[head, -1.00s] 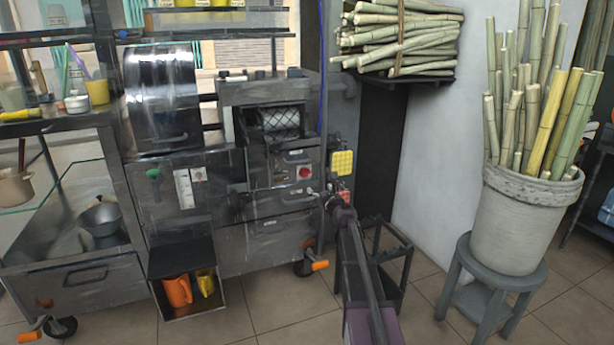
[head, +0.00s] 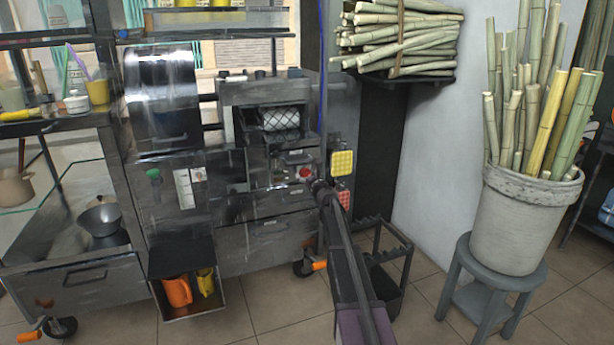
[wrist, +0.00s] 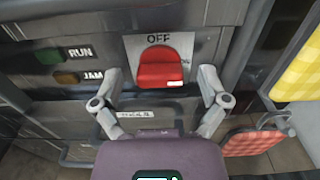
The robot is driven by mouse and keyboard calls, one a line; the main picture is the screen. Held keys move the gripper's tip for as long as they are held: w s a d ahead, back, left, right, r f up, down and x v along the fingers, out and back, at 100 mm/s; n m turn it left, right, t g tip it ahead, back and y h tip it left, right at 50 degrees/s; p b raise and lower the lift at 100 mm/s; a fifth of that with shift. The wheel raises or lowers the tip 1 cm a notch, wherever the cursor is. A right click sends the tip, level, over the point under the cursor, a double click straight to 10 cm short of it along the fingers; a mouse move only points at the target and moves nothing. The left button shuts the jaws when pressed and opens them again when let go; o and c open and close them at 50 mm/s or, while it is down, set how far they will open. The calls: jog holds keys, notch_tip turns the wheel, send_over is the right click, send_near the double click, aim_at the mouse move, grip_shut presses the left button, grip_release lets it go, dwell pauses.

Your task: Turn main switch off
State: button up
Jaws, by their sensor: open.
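The main switch (wrist: 165,72) is a red rocker on a pale plate marked OFF, on the front of the press. In the wrist view it sits between and just beyond my gripper's fingers. My gripper (wrist: 160,88) is open, with one finger on each side of the switch; I cannot tell whether it touches. In the head view the red switch (head: 304,173) shows just above and left of my gripper (head: 314,182), whose fingertips are hard to make out there.
Green RUN (wrist: 49,57) and amber JAM (wrist: 66,79) indicators sit left of the switch. A yellow checked pad (head: 342,163) and a red checked pad (head: 343,196) hang at the right. A drawer front (head: 268,234) lies below. Cane bundles (head: 400,35) rest on a shelf above.

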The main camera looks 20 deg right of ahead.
jog(key=shift+c, duration=0.2)
jog(key=c, duration=1.1)
